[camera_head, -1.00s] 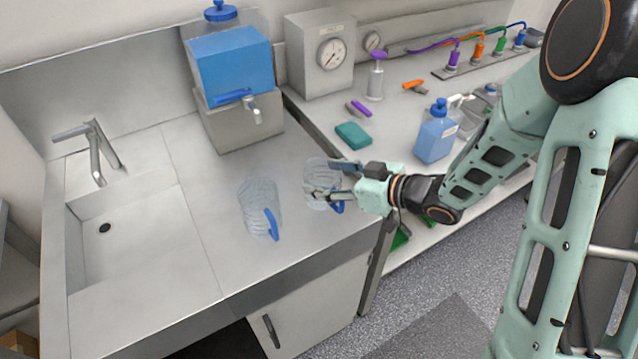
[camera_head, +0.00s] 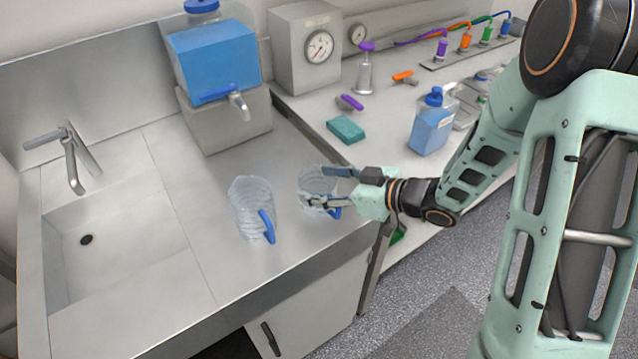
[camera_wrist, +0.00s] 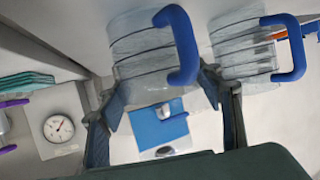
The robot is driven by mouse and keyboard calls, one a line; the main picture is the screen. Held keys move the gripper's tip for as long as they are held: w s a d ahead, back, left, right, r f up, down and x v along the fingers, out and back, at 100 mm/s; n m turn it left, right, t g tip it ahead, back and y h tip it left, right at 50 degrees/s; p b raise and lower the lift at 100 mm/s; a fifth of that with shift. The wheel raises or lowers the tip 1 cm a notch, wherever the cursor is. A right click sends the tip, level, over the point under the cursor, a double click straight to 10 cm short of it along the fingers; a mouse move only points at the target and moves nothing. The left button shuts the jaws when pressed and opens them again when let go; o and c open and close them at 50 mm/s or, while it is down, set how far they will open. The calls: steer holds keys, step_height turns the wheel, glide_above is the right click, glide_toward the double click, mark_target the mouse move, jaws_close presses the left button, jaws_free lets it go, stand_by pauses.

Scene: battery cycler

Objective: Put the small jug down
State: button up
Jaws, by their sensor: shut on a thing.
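The small jug (camera_head: 319,187), clear with a blue handle, is between the fingers of my gripper (camera_head: 316,186), near the right front of the steel counter (camera_head: 215,270). It is upright in the head view. I cannot tell whether its base touches the counter. In the wrist view the held jug (camera_wrist: 145,55) fills the upper middle, its blue handle towards the camera, with a finger of my gripper (camera_wrist: 163,92) on either side. A second, larger clear jug (camera_head: 250,208) with a blue handle stands apart to the left; it also shows in the wrist view (camera_wrist: 243,48).
A blue water tank (camera_head: 215,65) with a tap stands behind on a grey block (camera_head: 222,122). The sink (camera_head: 110,245) is at left. The right bench holds a green sponge (camera_head: 346,130) and a blue bottle (camera_head: 431,130). Bare counter lies between the jugs and tank.

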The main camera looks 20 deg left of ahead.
steer(key=shift+f, duration=0.25)
steer(key=o, duration=1.2)
steer(key=shift+r, duration=0.1)
steer(key=shift+r, duration=0.1)
steer(key=shift+d+r, duration=0.2)
steer(key=shift+d, duration=0.05)
steer(key=v, duration=1.1)
steer(key=shift+d+p, duration=0.25)
steer(key=shift+p, duration=0.1)
